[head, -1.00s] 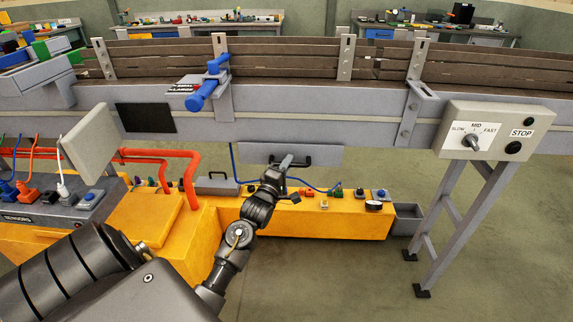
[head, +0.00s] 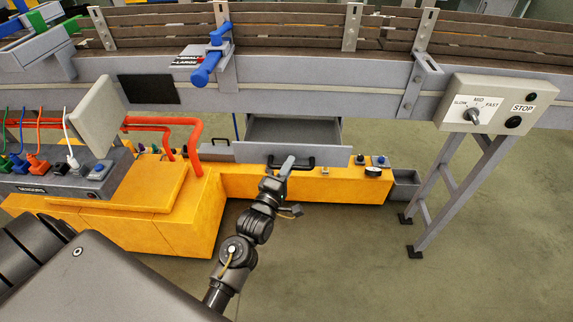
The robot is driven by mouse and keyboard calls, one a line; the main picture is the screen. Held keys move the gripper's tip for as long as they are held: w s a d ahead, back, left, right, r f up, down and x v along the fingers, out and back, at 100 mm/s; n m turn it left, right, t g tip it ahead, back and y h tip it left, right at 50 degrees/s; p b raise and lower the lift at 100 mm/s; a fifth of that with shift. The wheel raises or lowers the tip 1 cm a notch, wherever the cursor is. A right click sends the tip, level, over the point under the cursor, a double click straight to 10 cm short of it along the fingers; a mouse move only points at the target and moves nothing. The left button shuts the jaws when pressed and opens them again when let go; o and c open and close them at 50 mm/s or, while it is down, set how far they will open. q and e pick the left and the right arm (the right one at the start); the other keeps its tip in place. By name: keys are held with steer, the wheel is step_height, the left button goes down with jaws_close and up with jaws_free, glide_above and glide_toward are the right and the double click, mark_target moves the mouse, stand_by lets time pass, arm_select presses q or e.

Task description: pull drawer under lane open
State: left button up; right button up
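The drawer under the lane stands open, its grey front (head: 325,155) out towards me and its empty-looking inside (head: 293,131) showing behind. A black bar handle (head: 303,162) is on the front. My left gripper (head: 287,165) is at the left half of this handle, its fingers closed around the bar. The fingers hide part of the handle. My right gripper is not in view.
A yellow bench (head: 335,190) with knobs runs just below the drawer. Red pipes (head: 197,135) and a grey socket box (head: 60,180) are at left. A speed control box (head: 498,103) and lane legs (head: 455,185) stand at right.

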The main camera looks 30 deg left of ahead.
arm_select(q)
steer(key=o, duration=0.3)
steer(key=shift+o, duration=0.2)
steer(key=s+f+b, duration=0.1)
steer(key=s+b, duration=0.1)
steer(key=s, duration=0.8)
steer(key=shift+s+f, duration=0.35)
steer(key=shift+f, duration=0.05)
